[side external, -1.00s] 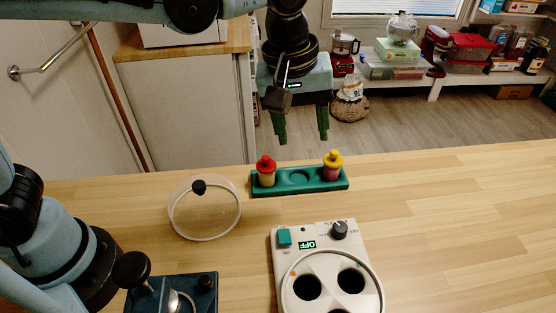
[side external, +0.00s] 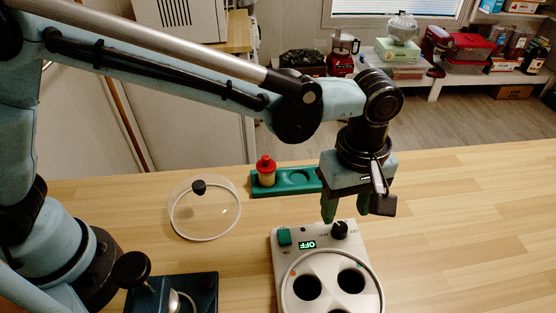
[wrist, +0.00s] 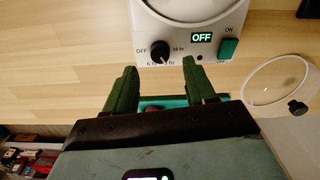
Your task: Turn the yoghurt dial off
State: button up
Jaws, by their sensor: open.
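The yoghurt maker (side external: 315,262) is a white box on the wooden counter with a round top holding several dark wells. Its black dial (side external: 339,229) is at the back right corner; it also shows in the wrist view (wrist: 160,51). There, the dial's white mark appears to point towards the hour labels, away from OFF; the exact setting is hard to read. The lit display (wrist: 202,37) reads OFF. My gripper (side external: 344,214) is open and empty just behind and above the dial. In the wrist view its green fingers (wrist: 159,68) lie either side of the dial's line, not touching it.
A green switch (wrist: 228,49) is beside the display. A green rack (side external: 285,188) with a red-topped jar (side external: 265,172) stands behind; my gripper hides its right end. A clear lid (side external: 205,212) lies left. The counter to the right is clear.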

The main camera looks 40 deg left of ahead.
aim_at(340, 226)
jog(key=shift+f, duration=2.4)
grip_shut()
